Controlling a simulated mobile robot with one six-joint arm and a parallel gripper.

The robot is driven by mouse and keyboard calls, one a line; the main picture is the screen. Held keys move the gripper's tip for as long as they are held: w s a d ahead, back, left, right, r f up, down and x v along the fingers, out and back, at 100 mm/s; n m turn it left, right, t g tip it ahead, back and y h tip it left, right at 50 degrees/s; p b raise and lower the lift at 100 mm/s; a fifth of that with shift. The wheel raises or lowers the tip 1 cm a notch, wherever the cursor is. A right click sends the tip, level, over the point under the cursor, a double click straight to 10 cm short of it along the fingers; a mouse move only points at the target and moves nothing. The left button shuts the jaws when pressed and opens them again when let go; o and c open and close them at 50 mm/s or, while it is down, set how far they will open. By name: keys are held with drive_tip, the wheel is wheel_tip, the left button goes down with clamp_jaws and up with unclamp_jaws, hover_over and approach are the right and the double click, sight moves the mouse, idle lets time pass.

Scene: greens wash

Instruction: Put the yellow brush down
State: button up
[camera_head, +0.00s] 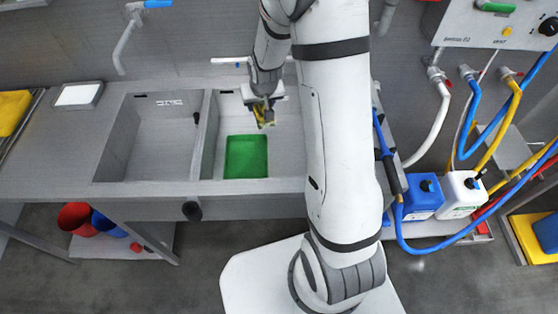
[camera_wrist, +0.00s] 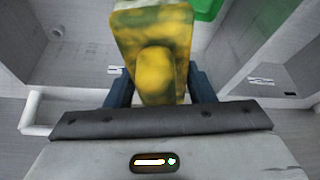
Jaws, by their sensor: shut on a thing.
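My gripper (camera_wrist: 160,98) is shut on the yellow brush (camera_wrist: 155,35), with a blue-grey finger on each side of it in the wrist view. The brush is yellow with dark greenish smudges and a rounded knob facing the wrist camera. In the head view the brush (camera_head: 264,115) hangs from my gripper (camera_head: 263,102) over the right sink basin (camera_head: 215,150), near its back. A green rectangular thing (camera_head: 246,157) lies in that basin, in front of the brush; its corner also shows at the top of the wrist view (camera_wrist: 208,8). My arm hides the basin's right part.
The left basin (camera_head: 152,140) looks empty, with a divider (camera_head: 203,135) between the two. Blue (camera_head: 423,197) and white (camera_head: 462,192) canisters and hoses stand at the right.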

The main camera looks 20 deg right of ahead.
drive_tip(key=s+d+f+m+h+b, duration=0.15)
drive_tip(key=d+f+b, duration=0.3)
drive_tip(key=b, duration=0.45)
drive_tip(key=s+d+f+m+g+b, duration=0.1)
drive_tip(key=s+d+f+m+b, duration=0.3)
drive_tip(key=b, duration=0.4)
drive_tip(key=s+d+f+m+h+b, duration=0.15)
drive_tip(key=d+f+b, duration=0.3)
drive_tip(key=b, duration=0.45)
drive_tip(key=f, duration=0.2)
drive_tip(key=f+b, duration=0.1)
drive_tip(key=f, duration=0.5)
drive_tip(key=shift+d, duration=0.35)
drive_tip(key=shift+f+b, duration=0.1)
drive_tip(key=shift+b, duration=0.3)
drive_tip(key=shift+f, duration=0.15)
drive_tip(key=o, duration=1.1)
drive_tip(key=shift+c, duration=0.2)
